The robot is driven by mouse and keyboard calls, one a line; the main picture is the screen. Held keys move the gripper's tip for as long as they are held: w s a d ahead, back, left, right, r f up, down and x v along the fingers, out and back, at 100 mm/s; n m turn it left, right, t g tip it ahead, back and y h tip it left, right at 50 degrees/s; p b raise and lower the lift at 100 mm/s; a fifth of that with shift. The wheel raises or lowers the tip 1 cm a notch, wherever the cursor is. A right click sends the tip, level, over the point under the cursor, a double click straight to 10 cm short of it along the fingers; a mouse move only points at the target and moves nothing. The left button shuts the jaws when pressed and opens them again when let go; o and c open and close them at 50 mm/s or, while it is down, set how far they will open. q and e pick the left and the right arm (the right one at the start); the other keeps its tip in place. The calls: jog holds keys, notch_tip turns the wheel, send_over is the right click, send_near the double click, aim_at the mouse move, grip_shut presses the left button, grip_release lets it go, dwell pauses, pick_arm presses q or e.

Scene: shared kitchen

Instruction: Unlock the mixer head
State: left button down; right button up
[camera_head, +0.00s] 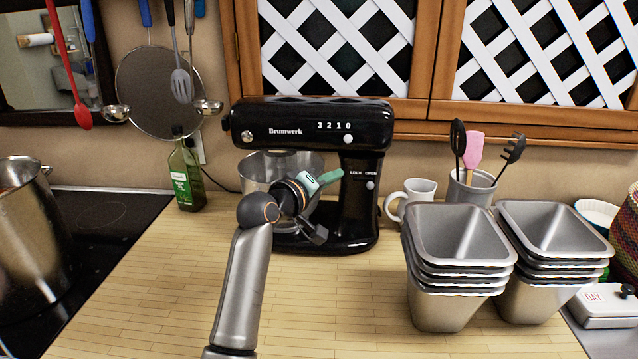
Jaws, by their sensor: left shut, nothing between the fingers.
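The black stand mixer (312,128) stands on the wooden counter with its head level above a steel bowl (262,170). Its column carries a "LOCK OPEN" label with a light round knob (370,185) just below it. My left arm reaches up from the bottom, and my left gripper (338,175) is in front of the mixer, its green fingers shut and pointing right towards the column. The fingertips are a little left of the label and the knob. I cannot tell whether they touch the column. My right gripper is not in view.
Two stacks of steel pans (455,300) stand at the right front. A white pitcher (418,190) and a utensil crock (470,187) are right of the mixer. A green bottle (185,178) and a large pot (28,225) are left. The counter (150,290) at front left is clear.

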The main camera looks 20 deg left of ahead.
pick_arm(q)
jog(key=shift+v, duration=2.2)
jog(key=shift+a+f, duration=0.1)
